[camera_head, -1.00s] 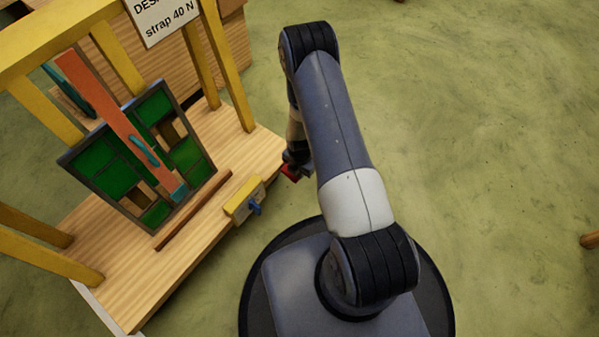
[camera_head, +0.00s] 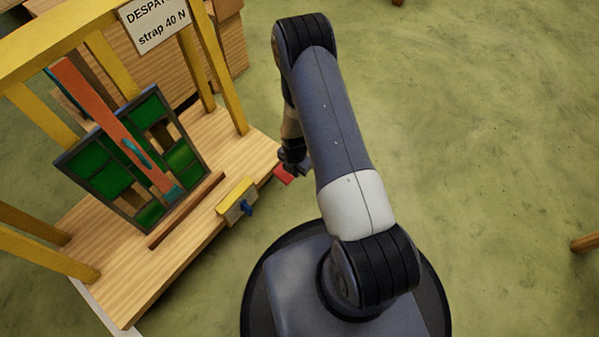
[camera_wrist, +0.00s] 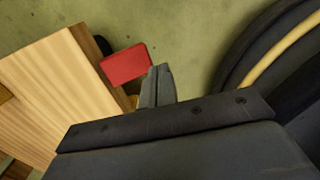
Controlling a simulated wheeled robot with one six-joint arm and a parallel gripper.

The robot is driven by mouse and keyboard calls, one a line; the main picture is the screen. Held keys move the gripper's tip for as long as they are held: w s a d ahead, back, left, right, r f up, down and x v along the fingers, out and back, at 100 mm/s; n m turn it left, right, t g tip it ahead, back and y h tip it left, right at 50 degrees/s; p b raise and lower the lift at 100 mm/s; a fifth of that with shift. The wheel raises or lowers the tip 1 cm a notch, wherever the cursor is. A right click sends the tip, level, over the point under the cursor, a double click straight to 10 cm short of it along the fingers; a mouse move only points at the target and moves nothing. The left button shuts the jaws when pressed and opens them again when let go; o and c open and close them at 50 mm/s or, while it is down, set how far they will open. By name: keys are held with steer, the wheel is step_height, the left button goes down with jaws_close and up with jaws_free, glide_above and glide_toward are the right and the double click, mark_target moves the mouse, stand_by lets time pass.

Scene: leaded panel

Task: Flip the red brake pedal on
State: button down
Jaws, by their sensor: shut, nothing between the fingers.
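The red brake pedal (camera_head: 283,174) shows as a small red plate just off the right edge of the wooden bench, low beside my gripper. In the wrist view the red pedal (camera_wrist: 126,65) lies just left of the fingertips, by the bench corner. My gripper (camera_head: 303,171) is partly hidden by my arm in the head view. In the wrist view my gripper (camera_wrist: 160,72) is shut and empty, its tips close to the pedal's right edge. I cannot tell whether they touch it.
The wooden bench (camera_head: 110,290) carries a leaded panel (camera_head: 100,165) with green panes and an orange strap (camera_head: 105,110) across it. A yellow block with a blue lever (camera_head: 237,202) sits at the bench's front edge. Yellow posts stand around.

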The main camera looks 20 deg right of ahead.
step_height(320, 180, up, 8)
steer(key=s+d+p, duration=0.1)
steer(key=s+p, duration=0.1)
steer(key=shift+d+r, duration=0.15)
steer(key=shift+r, duration=0.05)
stand_by(0.4)
